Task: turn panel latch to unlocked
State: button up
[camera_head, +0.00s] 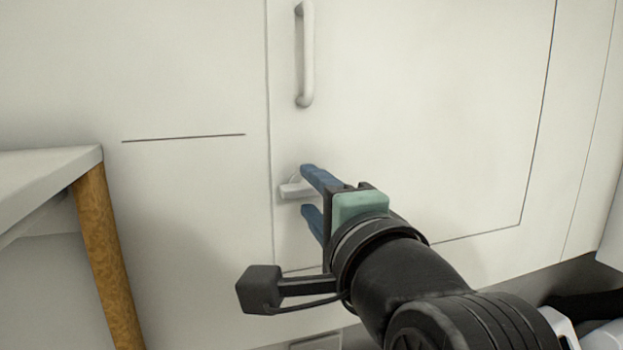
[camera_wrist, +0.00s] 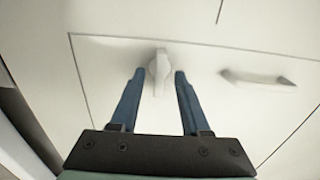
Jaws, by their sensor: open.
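The panel latch (camera_head: 292,190) is a small white turn handle near the left edge of a white panel door (camera_head: 420,130). In the wrist view the latch (camera_wrist: 159,68) shows between the tips of my two blue fingers. My gripper (camera_head: 308,190) is open, with one finger above the latch and one below it in the head view. In the wrist view the fingers (camera_wrist: 158,75) stand on either side of the latch with a gap visible on each side. Part of the latch is hidden behind my upper finger in the head view.
A white bar handle (camera_head: 306,55) is fixed on the door above the latch and also shows in the wrist view (camera_wrist: 258,78). A white table (camera_head: 50,165) with a wooden leg (camera_head: 107,255) stands at the left. A thin dark slot (camera_head: 183,138) marks the wall panel left of the door.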

jog(key=shift+w+a+f, duration=0.1)
jog(key=shift+w+a, duration=0.1)
jog(key=shift+w, duration=0.45)
jog(key=shift+s, duration=0.15)
grip_shut()
jog(key=shift+n, duration=0.3)
jog(key=n, duration=0.3)
jog(key=shift+n, duration=0.3)
jog(key=n+b, duration=0.1)
jog(key=n, duration=0.3)
jog(key=shift+d+n, duration=0.1)
jog(key=shift+n, duration=0.2)
jog(key=n+b, duration=0.1)
jog(key=n, duration=0.3)
jog(key=shift+n+b, duration=0.3)
jog(key=shift+b, duration=0.05)
jog(key=shift+r+n+b, duration=0.2)
jog(key=shift+n+b, duration=0.55)
jog(key=shift+n, duration=1.45)
